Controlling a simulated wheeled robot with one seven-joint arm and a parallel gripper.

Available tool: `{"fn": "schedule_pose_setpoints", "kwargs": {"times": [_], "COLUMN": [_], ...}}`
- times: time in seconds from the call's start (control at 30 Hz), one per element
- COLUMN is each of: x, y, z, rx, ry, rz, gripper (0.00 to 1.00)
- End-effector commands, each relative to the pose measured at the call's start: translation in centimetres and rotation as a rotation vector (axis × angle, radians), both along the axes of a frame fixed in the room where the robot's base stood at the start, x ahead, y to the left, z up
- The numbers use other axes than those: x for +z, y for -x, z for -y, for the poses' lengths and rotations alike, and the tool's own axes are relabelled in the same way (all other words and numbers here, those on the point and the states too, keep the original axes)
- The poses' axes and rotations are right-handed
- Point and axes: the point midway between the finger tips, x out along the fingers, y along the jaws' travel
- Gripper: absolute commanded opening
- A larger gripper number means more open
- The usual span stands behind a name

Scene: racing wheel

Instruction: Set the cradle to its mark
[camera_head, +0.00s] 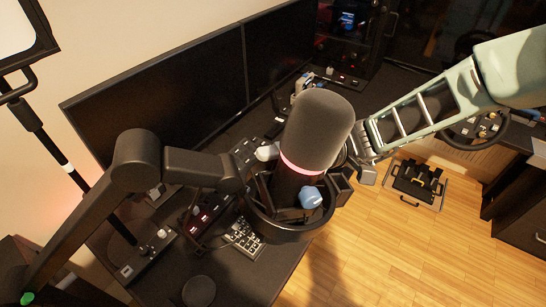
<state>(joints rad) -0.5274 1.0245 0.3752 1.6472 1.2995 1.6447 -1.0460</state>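A large grey microphone (318,125) with a glowing pink ring stands in a dark round cradle (268,232), which looks like its mount. A black jointed boom arm (137,160) reaches the cradle from the left. A light blue knob (310,197) shows at the cradle's front, and a white knob (266,152) is at its left. My pale green arm comes in from the upper right. My gripper (352,168) is close against the right side of the microphone and cradle. Its fingertips are partly hidden, and I cannot tell if they touch. I cannot pick out a mark.
Wide dark monitors (165,105) stand behind the microphone on a black desk (240,283). Control boxes and a keypad (243,238) lie below the cradle. A steering wheel (470,130) and a pedal set (416,182) are at the right. The wooden floor at lower right is clear.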

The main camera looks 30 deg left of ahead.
Motion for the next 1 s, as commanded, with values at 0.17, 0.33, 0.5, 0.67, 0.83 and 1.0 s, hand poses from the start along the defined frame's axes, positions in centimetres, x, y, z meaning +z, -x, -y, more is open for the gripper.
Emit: {"fn": "schedule_pose_setpoints", "kwargs": {"times": [0.17,0.33,0.5,0.67,0.83,1.0], "x": [0.3,1.5,2.1,2.1,2.2,2.1], "y": [-0.2,-0.9,-1.1,-1.1,-1.2,-1.1], "z": [0.2,0.7,1.0,1.0,1.0,1.0], "rx": [0.0,-0.002,-0.001,0.0,-0.001,0.0], "ry": [0.024,0.112,0.173,0.18,0.179,0.178], "rz": [0.03,0.129,0.19,0.196,0.196,0.193], "gripper": [0.0,0.0,0.0,0.0,0.34,0.47]}}
